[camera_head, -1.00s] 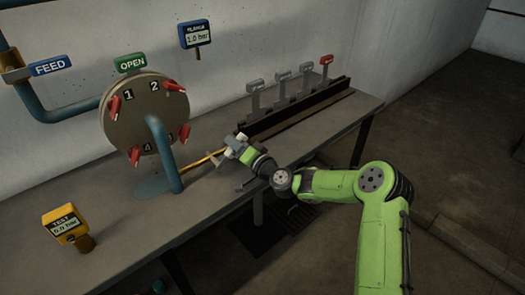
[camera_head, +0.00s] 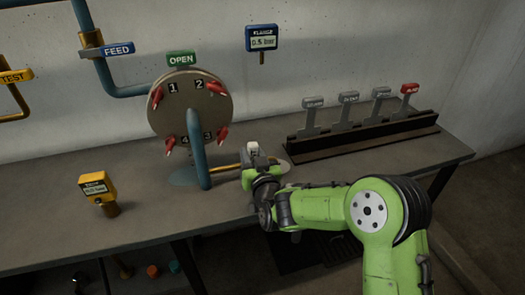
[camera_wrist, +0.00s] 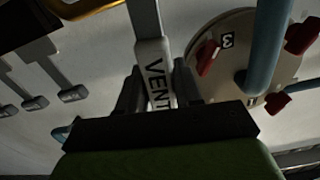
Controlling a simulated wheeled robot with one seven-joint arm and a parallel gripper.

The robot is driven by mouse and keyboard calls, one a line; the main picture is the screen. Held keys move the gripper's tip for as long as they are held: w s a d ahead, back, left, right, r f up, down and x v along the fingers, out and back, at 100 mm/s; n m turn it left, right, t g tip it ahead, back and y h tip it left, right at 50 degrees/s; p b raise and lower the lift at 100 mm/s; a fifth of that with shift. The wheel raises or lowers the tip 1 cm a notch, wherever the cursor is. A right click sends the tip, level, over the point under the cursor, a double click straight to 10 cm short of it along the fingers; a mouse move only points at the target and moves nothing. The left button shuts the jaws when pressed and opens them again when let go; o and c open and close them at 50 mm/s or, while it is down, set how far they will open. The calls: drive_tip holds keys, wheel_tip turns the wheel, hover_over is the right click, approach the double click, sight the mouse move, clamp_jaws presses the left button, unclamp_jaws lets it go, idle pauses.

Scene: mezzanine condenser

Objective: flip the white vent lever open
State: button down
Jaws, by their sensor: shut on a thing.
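The white vent lever (camera_wrist: 154,75), with VENT on its grip, stands between my two fingers in the wrist view. My gripper (camera_wrist: 160,92) is shut on that grip. In the head view the lever's pale end (camera_head: 253,150) shows just above my gripper (camera_head: 260,170), at the end of the yellow pipe (camera_head: 224,168), right of the round flange. The lever looks roughly upright there. Its lower part is mostly hidden by my gripper.
The round flange (camera_head: 190,102) with red clamps and a blue pipe stands close left. Several levers, one red (camera_head: 409,89), stand in a dark rack at the right. The bench front is clear.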

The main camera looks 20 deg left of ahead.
drive_tip(key=shift+s+a+n, duration=0.2)
drive_tip(key=shift+a+n, duration=0.1)
drive_tip(key=shift+n, duration=0.2)
drive_tip(key=c, duration=0.8)
unclamp_jaws()
drive_tip(key=shift+a, duration=0.1)
drive_tip(key=shift+c, duration=0.2)
drive_tip(key=shift+f+b, duration=0.1)
drive_tip(key=shift+b, duration=0.2)
